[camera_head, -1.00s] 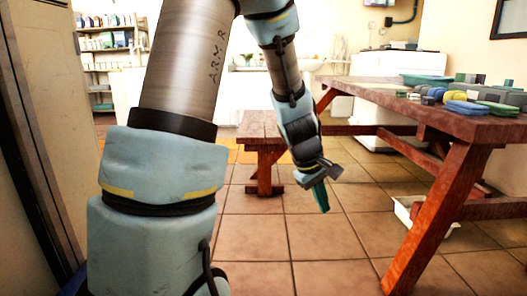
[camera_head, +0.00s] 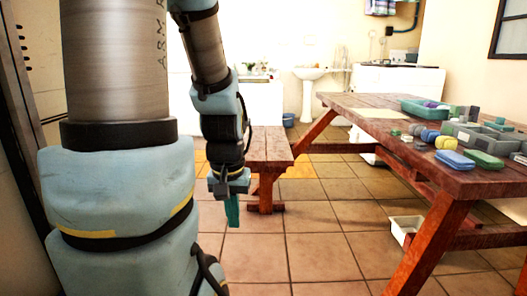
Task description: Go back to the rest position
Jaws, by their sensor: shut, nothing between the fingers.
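My gripper (camera_head: 232,208) hangs at the end of my arm, left of the middle of the view, pointing down over the tiled floor. Its green fingers are together with nothing between them.
The table carries a teal tray (camera_head: 412,107), a blue sponge-like block (camera_head: 455,159), a green block (camera_head: 486,159) and several small items. A white bin (camera_head: 402,228) stands on the floor under it. A washbasin (camera_head: 309,74) is at the back. Floor between my arm and the table is clear.

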